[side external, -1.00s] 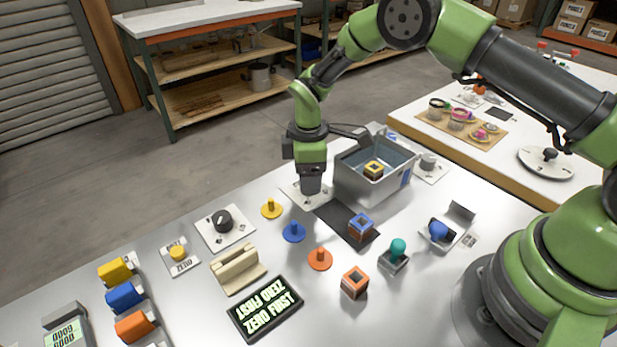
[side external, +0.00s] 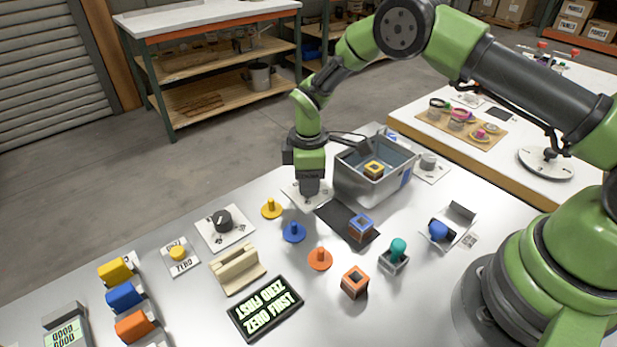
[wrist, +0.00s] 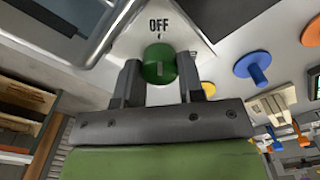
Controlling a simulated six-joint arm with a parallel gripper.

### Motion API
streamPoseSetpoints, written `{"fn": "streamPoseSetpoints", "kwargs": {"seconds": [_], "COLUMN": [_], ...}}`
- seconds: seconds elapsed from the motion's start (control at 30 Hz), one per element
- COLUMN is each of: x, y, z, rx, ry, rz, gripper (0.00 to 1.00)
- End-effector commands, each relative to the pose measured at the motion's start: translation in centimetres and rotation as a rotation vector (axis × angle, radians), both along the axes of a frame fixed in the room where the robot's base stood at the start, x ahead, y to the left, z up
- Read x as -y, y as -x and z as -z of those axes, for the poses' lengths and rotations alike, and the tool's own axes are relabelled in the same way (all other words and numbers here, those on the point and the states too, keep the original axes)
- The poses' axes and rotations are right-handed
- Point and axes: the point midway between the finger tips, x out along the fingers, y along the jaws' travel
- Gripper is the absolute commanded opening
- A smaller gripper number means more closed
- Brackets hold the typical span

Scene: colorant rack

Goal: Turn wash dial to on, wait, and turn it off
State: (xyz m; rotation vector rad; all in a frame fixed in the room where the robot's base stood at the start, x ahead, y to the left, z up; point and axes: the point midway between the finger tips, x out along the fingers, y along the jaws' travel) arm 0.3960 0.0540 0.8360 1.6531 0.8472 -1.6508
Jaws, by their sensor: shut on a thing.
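The wash dial is a round green knob (wrist: 158,66) on a white plate (wrist: 190,38), with "OFF" printed beside it in the wrist view. A pale mark shows on the knob's face, pointing roughly toward the OFF label. My gripper (side external: 309,190) points down over this plate, beside the grey basin, and hides the dial in the side view. In the wrist view its two fingers are closed on either side of the knob. The plate's other markings are mostly hidden.
The grey basin (side external: 350,186) with a yellow block (side external: 373,169) stands close to the right of my gripper. Yellow (side external: 271,209), blue (side external: 293,232) and orange (side external: 320,259) pegged discs lie in front. A dark dial (side external: 222,220) sits on another plate to the left.

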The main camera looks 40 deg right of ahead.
Motion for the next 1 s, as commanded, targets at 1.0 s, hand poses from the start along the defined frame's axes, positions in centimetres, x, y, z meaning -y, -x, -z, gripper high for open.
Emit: {"fn": "streamPoseSetpoints", "kwargs": {"seconds": [1.0], "x": [0.1], "y": [0.03], "z": [-0.05], "rx": [-0.004], "ry": [0.002], "rz": [0.856], "gripper": [0.12]}}
